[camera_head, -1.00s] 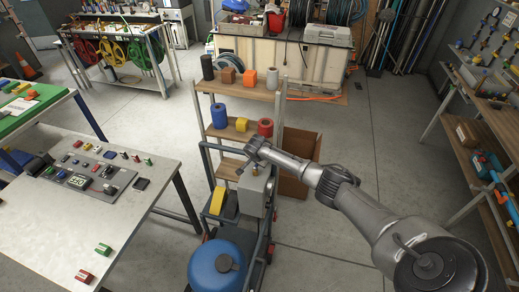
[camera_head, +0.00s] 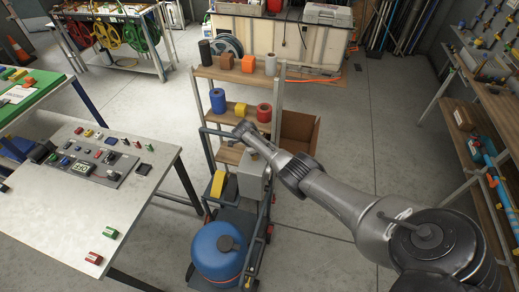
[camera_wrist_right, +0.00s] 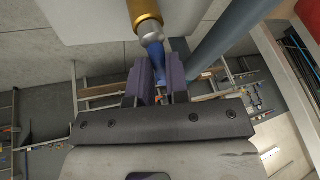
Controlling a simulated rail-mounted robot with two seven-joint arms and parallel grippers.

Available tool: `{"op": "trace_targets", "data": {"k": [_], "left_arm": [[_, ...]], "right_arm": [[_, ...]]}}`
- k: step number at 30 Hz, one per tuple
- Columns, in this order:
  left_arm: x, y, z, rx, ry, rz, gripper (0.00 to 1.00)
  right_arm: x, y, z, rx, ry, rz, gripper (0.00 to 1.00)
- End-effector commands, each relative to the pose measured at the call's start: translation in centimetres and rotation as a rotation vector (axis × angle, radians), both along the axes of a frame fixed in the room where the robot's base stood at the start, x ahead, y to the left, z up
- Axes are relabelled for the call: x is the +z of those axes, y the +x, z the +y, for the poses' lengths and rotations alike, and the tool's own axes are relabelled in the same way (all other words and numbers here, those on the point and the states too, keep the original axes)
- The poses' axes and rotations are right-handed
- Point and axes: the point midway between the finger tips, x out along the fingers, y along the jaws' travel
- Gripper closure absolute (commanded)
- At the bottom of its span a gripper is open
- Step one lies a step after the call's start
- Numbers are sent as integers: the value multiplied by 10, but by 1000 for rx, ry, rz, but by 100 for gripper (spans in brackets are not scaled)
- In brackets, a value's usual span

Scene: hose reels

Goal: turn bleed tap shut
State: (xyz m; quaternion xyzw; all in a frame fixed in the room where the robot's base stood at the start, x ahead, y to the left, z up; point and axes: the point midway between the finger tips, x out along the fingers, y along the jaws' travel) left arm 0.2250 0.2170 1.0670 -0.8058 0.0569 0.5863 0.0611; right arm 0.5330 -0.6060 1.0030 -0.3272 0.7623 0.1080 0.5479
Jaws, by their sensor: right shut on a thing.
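The bleed tap has a brass body (camera_wrist_right: 145,12) and a blue lever (camera_wrist_right: 153,50) in the right wrist view. My right gripper (camera_wrist_right: 160,75) has its two purple-grey fingers on either side of the blue lever and is shut on it. In the head view my right arm reaches in from the lower right, with its wrist end above the grey box (camera_head: 252,178) on the cart. The tap and the fingertips are too small or hidden to make out there. My left gripper is not in view.
The cart carries a blue tank (camera_head: 218,256) low down and a yellow block (camera_head: 218,184). A wooden shelf (camera_head: 236,134) behind holds coloured rolls. A workbench (camera_head: 58,225) stands at left, a rack (camera_head: 466,150) at right.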

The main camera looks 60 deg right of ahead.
Motion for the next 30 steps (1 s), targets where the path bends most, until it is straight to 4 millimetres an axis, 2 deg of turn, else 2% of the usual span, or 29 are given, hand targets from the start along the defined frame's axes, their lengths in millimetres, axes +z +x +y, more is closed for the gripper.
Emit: {"op": "trace_targets", "data": {"k": [6, 15, 30], "left_arm": [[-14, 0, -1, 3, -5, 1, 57], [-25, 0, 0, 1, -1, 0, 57], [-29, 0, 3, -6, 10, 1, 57]], "right_arm": [[-4, -2, 4, -177, 2, -3, 100], [-3, -3, 7, -342, -1, -2, 100], [-2, -4, 9, -422, -2, -1, 100]]}}
